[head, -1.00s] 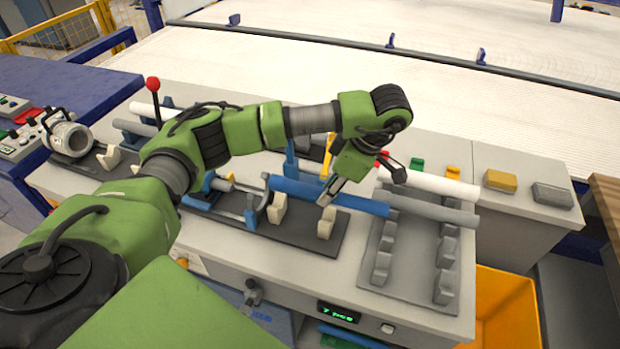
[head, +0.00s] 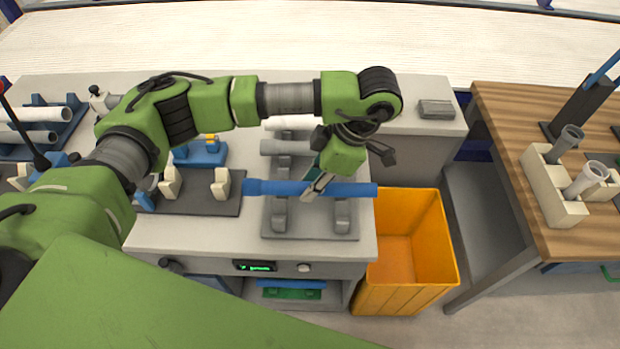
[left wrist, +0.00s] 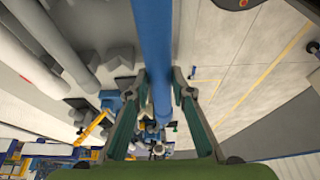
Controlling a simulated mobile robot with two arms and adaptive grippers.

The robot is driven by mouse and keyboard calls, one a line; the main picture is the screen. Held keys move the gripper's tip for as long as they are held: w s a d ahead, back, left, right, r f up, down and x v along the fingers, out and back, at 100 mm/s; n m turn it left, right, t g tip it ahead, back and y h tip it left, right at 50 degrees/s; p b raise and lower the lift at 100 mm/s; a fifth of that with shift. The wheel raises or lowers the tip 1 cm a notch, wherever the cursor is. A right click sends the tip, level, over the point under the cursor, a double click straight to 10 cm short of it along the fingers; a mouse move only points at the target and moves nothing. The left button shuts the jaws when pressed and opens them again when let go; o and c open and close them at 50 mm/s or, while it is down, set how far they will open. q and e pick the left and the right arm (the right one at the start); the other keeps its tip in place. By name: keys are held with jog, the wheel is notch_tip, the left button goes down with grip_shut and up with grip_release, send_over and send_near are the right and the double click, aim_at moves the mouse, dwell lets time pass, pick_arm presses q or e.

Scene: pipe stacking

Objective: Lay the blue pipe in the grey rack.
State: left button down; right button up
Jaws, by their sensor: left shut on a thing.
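The blue pipe (head: 338,189) is held level by my left gripper (head: 318,186), which is shut on it near its middle. In the left wrist view the pipe (left wrist: 153,45) runs between the two fingers (left wrist: 158,95). In the head view the pipe appears over the front part of the grey rack (head: 311,222), and its right end reaches past the rack toward the orange bin. The rack's front cradles (head: 279,213) look empty. A grey pipe (head: 283,147) and a white pipe (head: 290,123) lie at the rack's back. My right gripper is not in view.
An orange bin (head: 415,287) stands right of the bench. A dark fixture with cream holders (head: 221,184) is left of the rack. A grey block (head: 436,108) sits at the bench's back right. A wooden table (head: 560,236) with upright pipes stands further right.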

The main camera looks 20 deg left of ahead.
aim_at(331, 185)
pick_arm(q)
notch_tip(331, 185, down, 8)
jog(key=b, duration=0.4)
jog(key=shift+d+f+b, duration=0.1)
jog(key=shift+f+b, duration=0.1)
jog(key=shift+b, duration=0.2)
jog(key=shift+w+f+b, duration=0.1)
jog(key=shift+f+b, duration=0.3)
jog(key=c, duration=1.7)
grip_release()
jog(key=shift+r, duration=0.1)
jog(key=v, duration=1.2)
jog(key=shift+d, duration=0.1)
